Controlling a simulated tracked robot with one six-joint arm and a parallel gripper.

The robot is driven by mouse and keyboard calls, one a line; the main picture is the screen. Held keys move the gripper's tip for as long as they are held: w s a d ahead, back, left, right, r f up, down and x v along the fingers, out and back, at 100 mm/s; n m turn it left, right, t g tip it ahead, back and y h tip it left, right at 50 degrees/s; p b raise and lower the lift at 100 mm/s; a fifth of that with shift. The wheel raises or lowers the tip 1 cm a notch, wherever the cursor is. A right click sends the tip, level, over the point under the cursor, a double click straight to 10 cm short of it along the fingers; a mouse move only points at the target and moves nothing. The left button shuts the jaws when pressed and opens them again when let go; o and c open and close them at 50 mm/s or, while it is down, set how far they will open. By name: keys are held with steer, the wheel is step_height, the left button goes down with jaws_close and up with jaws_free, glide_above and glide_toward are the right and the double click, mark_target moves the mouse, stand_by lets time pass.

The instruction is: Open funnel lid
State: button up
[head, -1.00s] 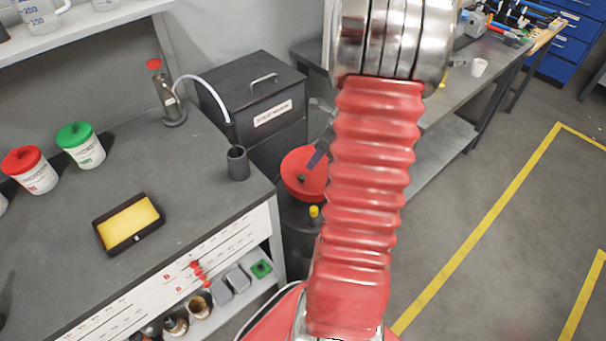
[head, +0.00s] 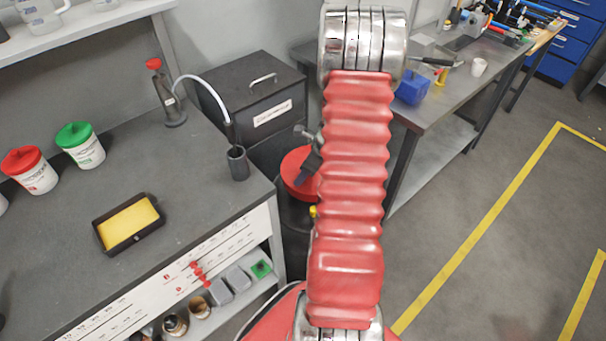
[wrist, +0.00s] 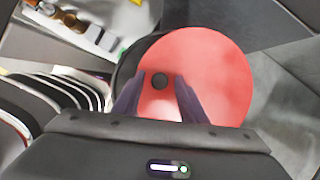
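The funnel lid is a red disc with a dark knob at its centre. It fills the middle of the wrist view (wrist: 215,75), and in the head view its left part (head: 296,172) shows beside my red arm, which hides the rest. My gripper (wrist: 161,85) is open in the wrist view, with its two dark fingers on either side of the knob (wrist: 159,80) and a gap between them. I cannot tell how far the fingertips are above the lid. In the head view part of my gripper (head: 311,160) shows over the lid, left of my arm.
The lid tops a dark drum (head: 297,215) between the grey bench (head: 60,245) and a second table (head: 455,95). A black box (head: 255,95) with a handle stands behind it. A tube bottle (head: 170,100) and a small dark cup (head: 237,163) stand on the bench. Open floor lies right.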

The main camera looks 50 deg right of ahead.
steer(key=shift+c, duration=0.7)
jaws_close()
steer(key=shift+a, duration=0.15)
